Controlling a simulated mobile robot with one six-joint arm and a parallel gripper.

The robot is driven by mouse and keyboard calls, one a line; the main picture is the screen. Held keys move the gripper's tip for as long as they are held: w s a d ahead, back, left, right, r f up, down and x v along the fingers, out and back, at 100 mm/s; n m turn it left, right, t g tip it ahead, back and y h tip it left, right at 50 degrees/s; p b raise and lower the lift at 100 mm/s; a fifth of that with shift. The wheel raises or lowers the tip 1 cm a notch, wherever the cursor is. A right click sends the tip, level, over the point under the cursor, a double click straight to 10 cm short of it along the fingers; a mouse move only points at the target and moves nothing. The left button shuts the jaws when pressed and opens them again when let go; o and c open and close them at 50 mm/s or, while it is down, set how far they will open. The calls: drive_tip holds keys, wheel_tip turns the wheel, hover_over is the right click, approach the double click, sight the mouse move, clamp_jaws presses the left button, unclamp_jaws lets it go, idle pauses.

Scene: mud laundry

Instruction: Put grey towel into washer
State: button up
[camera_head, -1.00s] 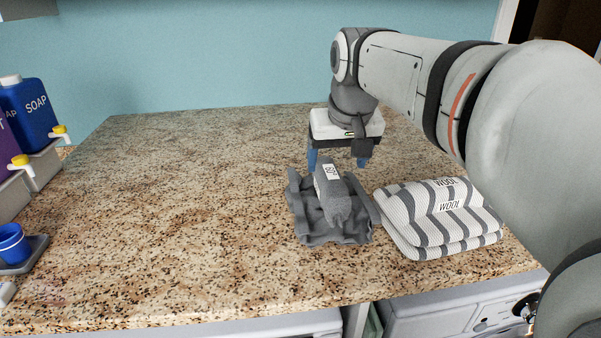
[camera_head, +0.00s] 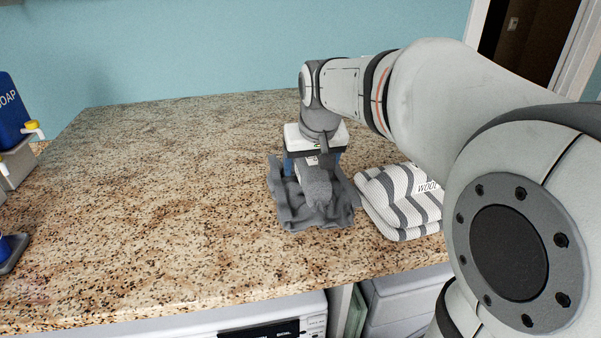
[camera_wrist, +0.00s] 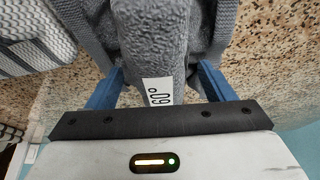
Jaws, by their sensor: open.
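The grey towel (camera_head: 318,196) lies crumpled on the speckled countertop, with a raised fold along its middle. A white tag reading 60° shows on that fold in the wrist view, where the towel (camera_wrist: 158,45) fills the upper middle. My gripper (camera_head: 313,168) is at the towel's far end, pointing down. In the wrist view its blue fingers (camera_wrist: 160,92) stand open on either side of the raised fold. The washer (camera_head: 270,328) shows only as a white top strip with a dark display under the counter's front edge; its door is out of view.
Striped white and grey wool towels (camera_head: 400,203) lie folded just right of the grey towel. A blue soap bottle (camera_head: 10,112) with a yellow-capped tap stands at the left edge. The counter's left and middle are clear.

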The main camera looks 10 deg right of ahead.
drive_tip(key=shift+f, duration=0.25)
drive_tip(key=shift+c, duration=0.4)
clamp_jaws()
idle(0.7)
drive_tip(key=shift+r, duration=0.1)
